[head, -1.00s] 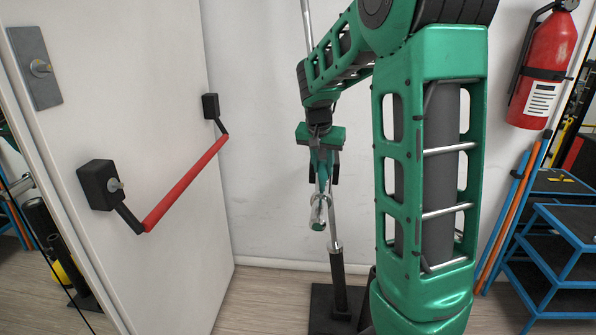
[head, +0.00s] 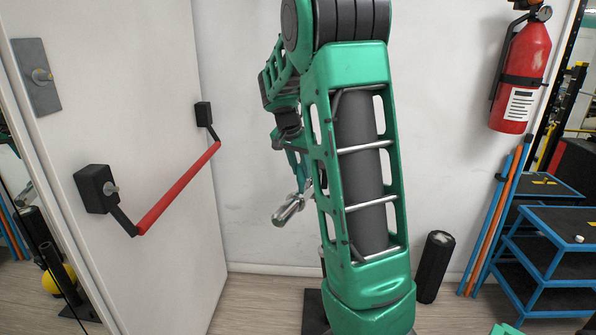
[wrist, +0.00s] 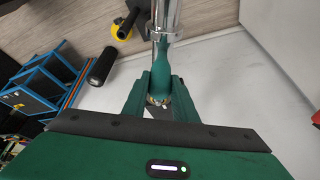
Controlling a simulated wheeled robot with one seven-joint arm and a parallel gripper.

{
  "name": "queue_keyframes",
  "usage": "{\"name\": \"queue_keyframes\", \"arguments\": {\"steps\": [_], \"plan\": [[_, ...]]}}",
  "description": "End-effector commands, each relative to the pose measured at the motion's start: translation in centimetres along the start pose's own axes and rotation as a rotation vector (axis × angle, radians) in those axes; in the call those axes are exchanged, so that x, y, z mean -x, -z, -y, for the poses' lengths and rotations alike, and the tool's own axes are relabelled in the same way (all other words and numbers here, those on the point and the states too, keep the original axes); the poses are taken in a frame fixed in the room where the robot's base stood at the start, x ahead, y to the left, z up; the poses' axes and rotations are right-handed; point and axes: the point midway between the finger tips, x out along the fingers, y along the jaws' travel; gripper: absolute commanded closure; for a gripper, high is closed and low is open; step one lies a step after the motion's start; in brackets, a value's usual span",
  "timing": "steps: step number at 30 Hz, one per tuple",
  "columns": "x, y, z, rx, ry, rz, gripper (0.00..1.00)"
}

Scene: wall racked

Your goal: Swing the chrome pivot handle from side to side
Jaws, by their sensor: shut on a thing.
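The chrome handle (head: 289,209) shows in the head view just left of my arm, tilted with its lower end toward the left. In the wrist view, its chrome shaft (wrist: 166,18) runs up from between my fingers, with a teal section (wrist: 161,70) at the jaws. My gripper (wrist: 160,88) is shut on that section. In the head view, my gripper (head: 298,168) is partly hidden by my arm, as is what lies behind it. A black floor base (head: 313,312) shows at the foot of my arm.
A white door with a red push bar (head: 180,187) stands at left. A black roller (head: 434,267) stands against the wall at right. Wall space between door and arm is clear.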

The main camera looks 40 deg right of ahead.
Motion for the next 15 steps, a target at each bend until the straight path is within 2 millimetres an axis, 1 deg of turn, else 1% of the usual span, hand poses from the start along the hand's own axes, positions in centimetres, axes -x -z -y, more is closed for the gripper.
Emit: {"name": "queue_keyframes", "arguments": {"steps": [1,7,8,9,10,15], "plan": [[0.20,0.19,0.41,0.004,0.010,-0.007,1.00],[0.21,0.25,0.36,0.003,0.010,-0.008,1.00],[0.21,0.26,0.36,0.003,0.010,-0.008,0.72],[0.21,0.26,0.34,0.002,0.010,-0.008,0.63],[0.20,0.25,0.31,0.002,0.009,-0.007,0.56],[0.13,0.19,0.13,0.000,0.006,-0.005,0.56]]}}
